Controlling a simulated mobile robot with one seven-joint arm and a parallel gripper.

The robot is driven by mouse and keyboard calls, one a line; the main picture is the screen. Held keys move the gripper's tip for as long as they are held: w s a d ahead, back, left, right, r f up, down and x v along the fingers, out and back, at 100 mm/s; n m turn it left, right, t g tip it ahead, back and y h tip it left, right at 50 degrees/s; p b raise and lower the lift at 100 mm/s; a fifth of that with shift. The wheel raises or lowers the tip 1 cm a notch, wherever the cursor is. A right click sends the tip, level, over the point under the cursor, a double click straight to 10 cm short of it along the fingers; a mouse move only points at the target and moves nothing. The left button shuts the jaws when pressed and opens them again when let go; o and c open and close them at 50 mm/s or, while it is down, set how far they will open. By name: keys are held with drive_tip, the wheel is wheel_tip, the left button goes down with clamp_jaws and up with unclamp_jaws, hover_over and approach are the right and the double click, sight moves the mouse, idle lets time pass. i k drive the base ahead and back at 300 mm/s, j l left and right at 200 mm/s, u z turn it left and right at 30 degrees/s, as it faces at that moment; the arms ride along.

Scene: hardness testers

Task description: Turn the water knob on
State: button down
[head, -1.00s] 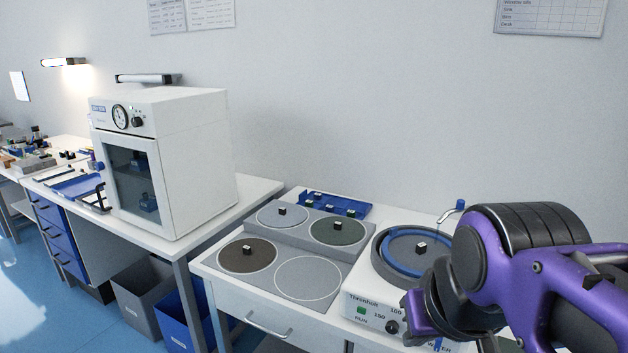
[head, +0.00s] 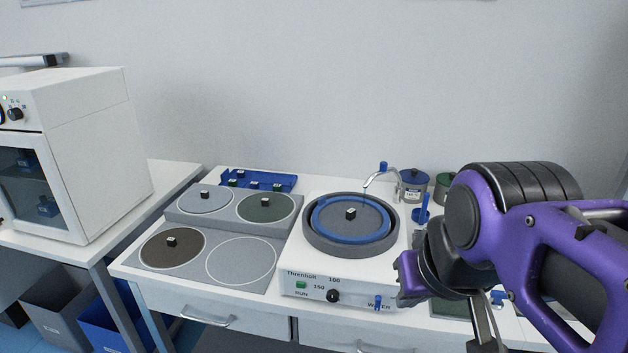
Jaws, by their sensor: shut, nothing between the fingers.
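The water knob (head: 378,302) is a small blue handle on the front panel of the white polishing machine (head: 300,262), at the right end by the WATER label. A bent metal spout (head: 376,178) with a blue top stands behind the machine's round blue-rimmed bowl (head: 312,238). I cannot make out any water coming from it. My gripper (head: 484,335) is to the right of the knob and apart from it, pointing down at the bottom of the view. It is shut and empty. My purple arm and dark wrist hide part of it.
A plate with several round discs (head: 212,285) lies left of the machine, with a blue tray (head: 262,180) behind it. Jars (head: 414,186) stand at the back right. A white cabinet (head: 90,150) is on the left table. My arm covers much of the right side.

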sight(378, 300)
drive_tip(key=z, duration=0.15)
drive_tip(key=k+l+u, duration=0.15)
drive_tip(key=l+u, duration=0.15)
drive_tip(key=k+l+u, duration=0.25)
drive_tip(key=l, duration=0.25)
drive_tip(key=k+l+u, duration=0.1)
drive_tip(key=l+u, duration=0.2)
drive_tip(key=i+j, duration=0.1)
drive_tip(key=j, duration=0.25)
drive_tip(key=j+u, duration=0.2)
drive_tip(key=k+l+z, duration=0.1)
drive_tip(key=l, duration=0.2)
drive_tip(key=l+z, duration=0.1)
drive_tip(key=l, duration=0.2)
